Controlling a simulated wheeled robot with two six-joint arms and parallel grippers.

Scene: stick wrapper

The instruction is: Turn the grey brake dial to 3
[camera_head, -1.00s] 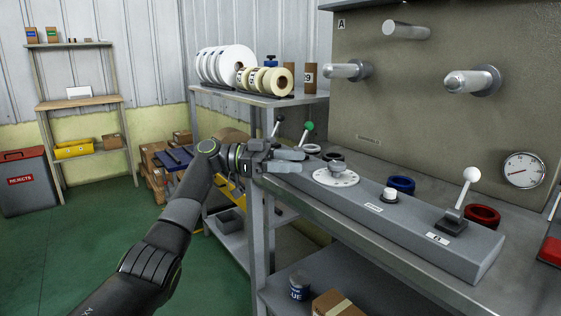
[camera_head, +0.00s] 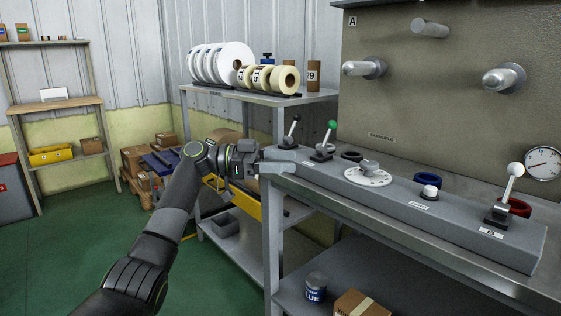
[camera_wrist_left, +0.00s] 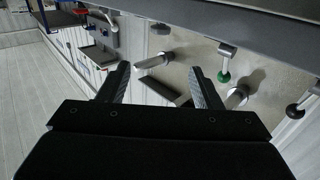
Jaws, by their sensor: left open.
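The brake dial is a white marked disc with a grey knob (camera_head: 368,173) on top, set in the sloped grey control panel (camera_head: 440,215). The marks on the disc are too small to read. My left gripper (camera_head: 292,164) is open and empty at the panel's left end, left of the dial and apart from it. In the left wrist view its two fingers (camera_wrist_left: 160,85) stand apart with nothing between them. I cannot make out the dial for sure in that view. My right gripper is not in view.
A green-knobbed lever (camera_head: 331,125) and a black-knobbed lever (camera_head: 294,119) stand close to my left gripper. A white button (camera_head: 430,191) and a white-knobbed lever (camera_head: 515,170) lie right of the dial. A shelf with tape rolls (camera_head: 262,78) stands behind.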

